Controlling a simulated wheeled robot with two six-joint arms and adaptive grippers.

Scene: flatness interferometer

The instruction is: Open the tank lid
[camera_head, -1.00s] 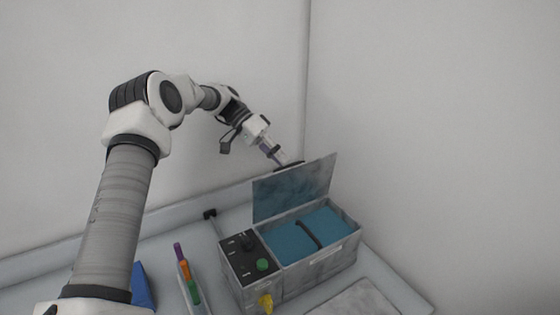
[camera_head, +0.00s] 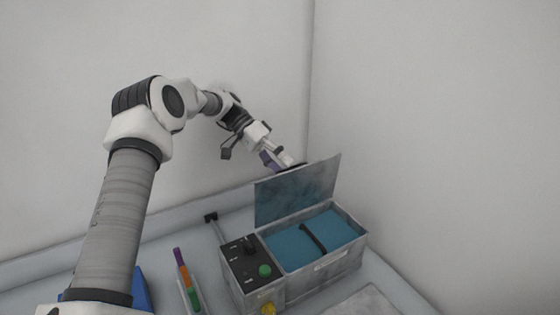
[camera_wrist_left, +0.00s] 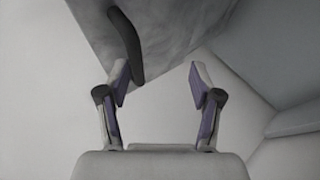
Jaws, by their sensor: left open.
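The tank (camera_head: 330,272) is a grey box with blue liquid inside and a dark bar across it. Its grey lid (camera_head: 300,193) stands raised, roughly upright, along the back edge. My left gripper (camera_head: 283,163) is open behind the lid's upper edge. In the left wrist view, the open fingers (camera_wrist_left: 158,80) show with the lid (camera_wrist_left: 165,40) beyond them. A dark curved handle (camera_wrist_left: 127,45) on the lid lies near the left finger in that view; I cannot tell if they touch. My right gripper is not in view.
A black control panel (camera_head: 240,262) with a green button (camera_head: 265,270) and a yellow knob (camera_head: 268,309) is on the tank's left end. A rack with coloured sticks (camera_head: 186,278) stands left of it. Walls rise close behind and right.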

